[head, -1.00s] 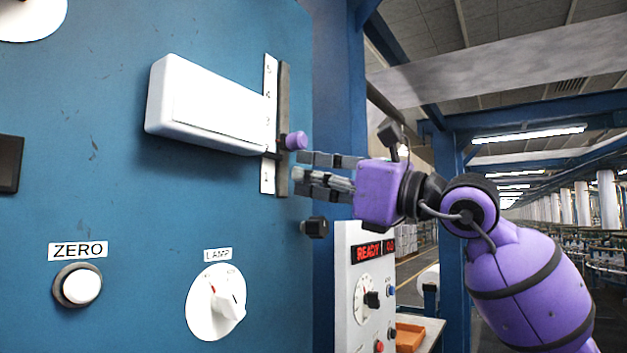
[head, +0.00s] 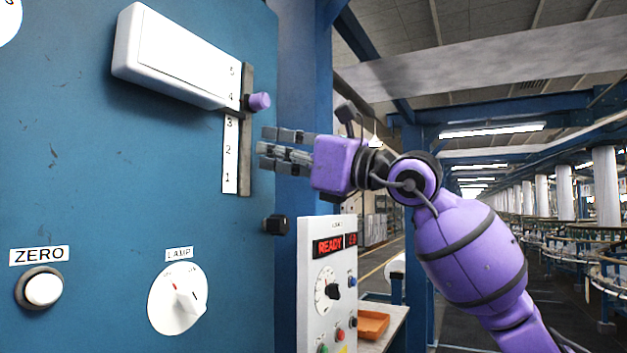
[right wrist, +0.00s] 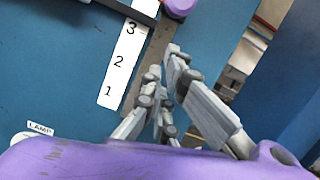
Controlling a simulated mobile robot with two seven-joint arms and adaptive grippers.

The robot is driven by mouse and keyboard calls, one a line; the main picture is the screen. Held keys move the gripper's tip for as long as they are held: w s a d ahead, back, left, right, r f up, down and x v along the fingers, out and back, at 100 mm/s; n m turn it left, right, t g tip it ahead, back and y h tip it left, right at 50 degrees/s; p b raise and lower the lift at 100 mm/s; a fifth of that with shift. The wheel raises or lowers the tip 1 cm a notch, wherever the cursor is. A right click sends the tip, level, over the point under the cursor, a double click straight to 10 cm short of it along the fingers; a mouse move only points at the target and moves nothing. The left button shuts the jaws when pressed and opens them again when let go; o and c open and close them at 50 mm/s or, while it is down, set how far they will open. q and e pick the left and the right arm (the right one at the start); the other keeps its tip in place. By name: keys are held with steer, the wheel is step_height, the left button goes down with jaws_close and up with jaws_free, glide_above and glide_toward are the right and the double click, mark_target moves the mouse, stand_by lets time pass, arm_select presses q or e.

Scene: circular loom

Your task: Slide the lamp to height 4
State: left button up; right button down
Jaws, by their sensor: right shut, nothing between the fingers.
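The lamp (head: 180,55) is a white box on the blue panel, mounted on a vertical slide rail (head: 246,160). A purple knob (head: 259,102) sticks out at its right. The lamp's lower edge and bracket lie between marks 3 and 4 on the white scale (head: 229,150), close under the 4. My right gripper (head: 267,143) is shut and empty, below the knob and apart from it, near the rail. In the right wrist view the knob (right wrist: 180,6) shows at the top edge, beyond the fingertips (right wrist: 168,62). My left gripper is not in view.
A black knob (head: 276,224) is on the panel below the gripper. The LAMP dial (head: 178,300) and ZERO button (head: 44,288) are lower left. A control box (head: 328,280) reading READY stands at lower right.

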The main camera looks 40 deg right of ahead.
steer(key=f, duration=0.2)
steer(key=shift+w+d+f+b, duration=0.1)
steer(key=shift+d+f+b, duration=0.2)
steer(key=shift+f, duration=0.05)
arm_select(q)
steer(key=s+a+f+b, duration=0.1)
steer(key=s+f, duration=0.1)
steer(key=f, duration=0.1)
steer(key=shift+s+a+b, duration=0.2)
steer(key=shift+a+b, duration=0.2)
arm_select(e)
steer(key=r+v, duration=0.1)
steer(key=v, duration=0.9)
steer(key=shift+s+a, duration=0.2)
steer(key=shift+s, duration=0.05)
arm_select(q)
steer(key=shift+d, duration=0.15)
arm_select(e)
steer(key=shift+r, duration=0.15)
steer(key=c, duration=2.5)
jaws_free()
